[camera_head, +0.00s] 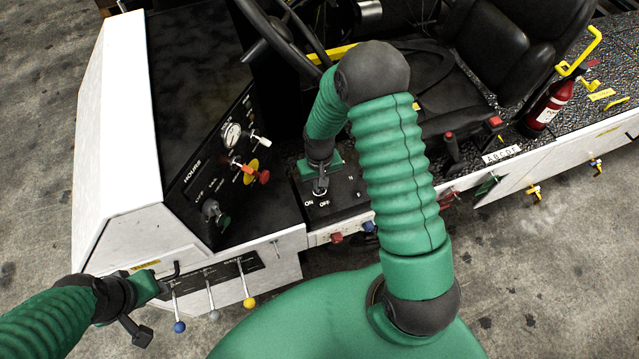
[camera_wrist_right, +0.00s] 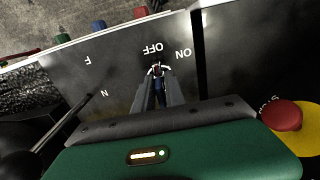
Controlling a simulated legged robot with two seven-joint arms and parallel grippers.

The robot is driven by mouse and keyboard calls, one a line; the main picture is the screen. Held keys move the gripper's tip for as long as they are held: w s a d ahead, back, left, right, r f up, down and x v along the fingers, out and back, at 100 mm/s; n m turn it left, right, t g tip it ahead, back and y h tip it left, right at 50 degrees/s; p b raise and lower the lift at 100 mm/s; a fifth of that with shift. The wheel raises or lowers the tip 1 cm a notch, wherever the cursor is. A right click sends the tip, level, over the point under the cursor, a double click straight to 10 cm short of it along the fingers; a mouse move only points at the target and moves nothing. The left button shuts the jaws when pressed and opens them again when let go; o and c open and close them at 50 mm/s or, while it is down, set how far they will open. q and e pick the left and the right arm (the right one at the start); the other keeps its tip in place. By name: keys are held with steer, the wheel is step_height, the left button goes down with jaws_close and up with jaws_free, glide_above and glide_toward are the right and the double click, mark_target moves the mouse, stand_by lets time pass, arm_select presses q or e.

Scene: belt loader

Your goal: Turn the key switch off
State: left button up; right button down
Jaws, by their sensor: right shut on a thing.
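The key switch (camera_head: 320,194) sits on a black panel with the labels ON and OFF beside it. My right gripper (camera_head: 319,188) reaches down onto it from above. In the right wrist view my two grey fingers (camera_wrist_right: 160,84) are closed on the key (camera_wrist_right: 157,70), and the switch shows just beyond the fingertips. The fingers hide part of the key, so its exact angle is hard to read. My left gripper (camera_head: 172,274) is at the lower left, near the white front panel, away from the key switch. I cannot tell whether it is open.
A dash with a gauge (camera_head: 231,135) and a red knob on a yellow disc (camera_head: 263,176) stands left of the switch. Coloured-knob levers (camera_head: 249,302) are below. A steering wheel (camera_head: 262,27) and seat are behind. Red (camera_head: 337,238) and blue buttons line the front edge.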

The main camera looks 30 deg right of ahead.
steer(key=shift+w+r, duration=0.1)
steer(key=shift+w, duration=0.2)
steer(key=c, duration=1.6)
jaws_free()
steer(key=shift+o, duration=1.1)
steer(key=shift+s, duration=0.1)
steer(key=shift+d+r, duration=0.1)
step_height(320, 180, up, 16)
steer(key=b, duration=0.1)
steer(key=shift+r+b, duration=0.15)
steer(key=shift+b, duration=0.2)
steer(key=s+a+f+n+t+b, duration=0.2)
steer(key=s+a+f, duration=0.3)
steer(key=s+a, duration=0.3)
steer(key=shift+s+n+t+b, duration=0.3)
steer(key=shift+s+n+b, duration=0.1)
steer(key=shift+s+b, duration=0.25)
